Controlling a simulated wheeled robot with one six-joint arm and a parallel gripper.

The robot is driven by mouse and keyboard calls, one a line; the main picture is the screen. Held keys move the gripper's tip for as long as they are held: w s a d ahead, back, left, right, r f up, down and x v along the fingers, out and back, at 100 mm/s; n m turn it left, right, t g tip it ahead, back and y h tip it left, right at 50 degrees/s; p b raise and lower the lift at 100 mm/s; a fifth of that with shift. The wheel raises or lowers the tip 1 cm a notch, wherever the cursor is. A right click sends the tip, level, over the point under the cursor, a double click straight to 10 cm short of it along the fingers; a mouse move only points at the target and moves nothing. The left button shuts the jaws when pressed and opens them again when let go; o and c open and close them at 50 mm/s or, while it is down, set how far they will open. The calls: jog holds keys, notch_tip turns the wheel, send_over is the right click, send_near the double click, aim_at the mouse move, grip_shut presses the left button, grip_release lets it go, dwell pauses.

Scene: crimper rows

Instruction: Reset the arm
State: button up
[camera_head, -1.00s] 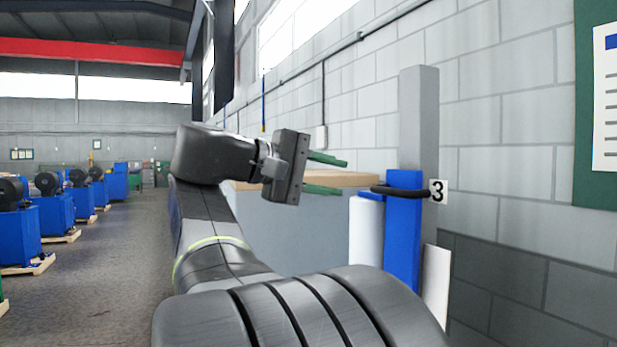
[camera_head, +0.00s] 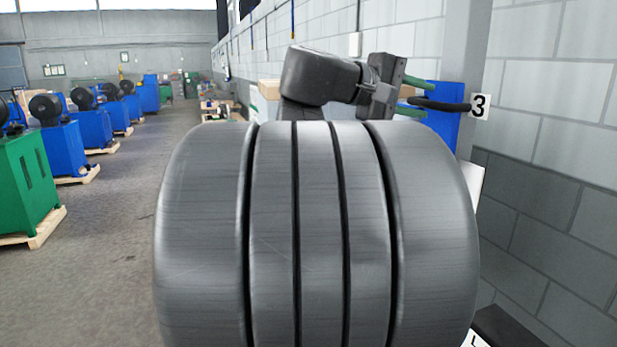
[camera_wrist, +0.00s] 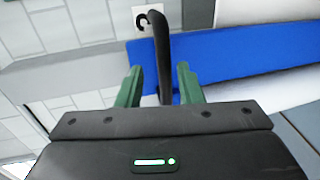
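My gripper (camera_head: 414,102) has two green fingers on a dark body. They point right, toward a blue post at the wall. In the wrist view my gripper (camera_wrist: 159,86) is open, its fingers apart. A black bar (camera_wrist: 162,50) with a hooked end shows between them, with gaps on both sides. I cannot tell how deep between the fingers it lies. In the head view the black bar (camera_head: 440,104) runs from near the fingertips to the blue post (camera_head: 442,125). My large ribbed arm part hides most of the arm and the area below.
A grey block wall (camera_head: 560,100) closes off the right. Blue machines (camera_head: 90,125) and a green machine (camera_head: 25,185) stand on pallets at left. The grey floor (camera_head: 125,215) between is clear.

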aim_at(428, 102)
jog(key=shift+p+x, duration=0.3)
jog(key=shift+x, duration=1.35)
jog(key=shift+s, duration=0.1)
